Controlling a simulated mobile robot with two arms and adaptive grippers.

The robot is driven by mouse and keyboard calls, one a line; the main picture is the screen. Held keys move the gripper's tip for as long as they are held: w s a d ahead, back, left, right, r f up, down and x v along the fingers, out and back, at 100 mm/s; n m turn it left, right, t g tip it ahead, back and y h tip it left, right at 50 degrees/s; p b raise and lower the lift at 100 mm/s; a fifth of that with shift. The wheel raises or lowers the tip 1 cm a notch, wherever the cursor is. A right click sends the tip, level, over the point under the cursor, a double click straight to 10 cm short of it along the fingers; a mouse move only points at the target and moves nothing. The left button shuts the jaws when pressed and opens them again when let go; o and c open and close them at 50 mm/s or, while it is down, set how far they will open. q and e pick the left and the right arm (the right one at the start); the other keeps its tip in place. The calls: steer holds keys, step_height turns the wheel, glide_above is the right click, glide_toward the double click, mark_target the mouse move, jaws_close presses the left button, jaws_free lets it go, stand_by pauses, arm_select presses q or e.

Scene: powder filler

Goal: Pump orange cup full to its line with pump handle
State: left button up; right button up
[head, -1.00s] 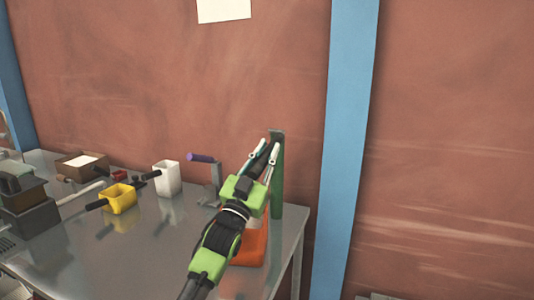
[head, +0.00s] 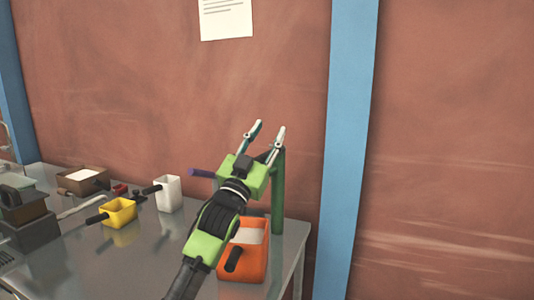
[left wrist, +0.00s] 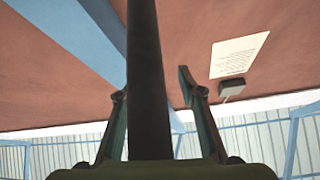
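The orange cup (head: 262,262) stands at the table's right end beside the green pump post (head: 279,195). It holds pale powder (head: 250,236); its fill line cannot be made out. Its black grip faces the front. A dark bar, apparently the pump handle (head: 267,156), reaches from the post's top toward my left gripper (head: 268,130). The left gripper is above and behind the cup, fingers spread and pointing up. In the left wrist view, the dark bar (left wrist: 147,80) passes between the parted fingers (left wrist: 152,88), with a clear gap on the right. My right gripper is not visible.
A purple handle (head: 201,173) shows left of the gripper. A white cup (head: 168,195), yellow cup (head: 118,213), brown box (head: 83,181) and dark scale-like device (head: 28,220) stand further left. The table (head: 150,255) is clear in the middle. A blue post (head: 349,150) rises at right.

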arm_select(q)
steer(key=shift+w+r, duration=0.15)
steer(key=shift+r, duration=0.45)
steer(key=shift+f, duration=0.1)
steer(key=shift+s+a+f, duration=0.2)
steer(key=shift+s, duration=0.3)
steer(key=shift+s+a, duration=0.2)
steer(key=shift+s, duration=0.3)
steer(key=shift+s+a, duration=0.2)
steer(key=shift+s, duration=0.25)
steer(key=s+a+f+p, duration=0.1)
steer(key=s+a, duration=0.1)
steer(key=s, duration=0.3)
steer(key=s+a+f, duration=0.1)
steer(key=s+a, duration=0.1)
steer(key=s, duration=0.4)
steer(key=shift+s+a+f+p, duration=0.2)
steer(key=shift+a+f+p, duration=0.1)
steer(key=shift+p, duration=0.1)
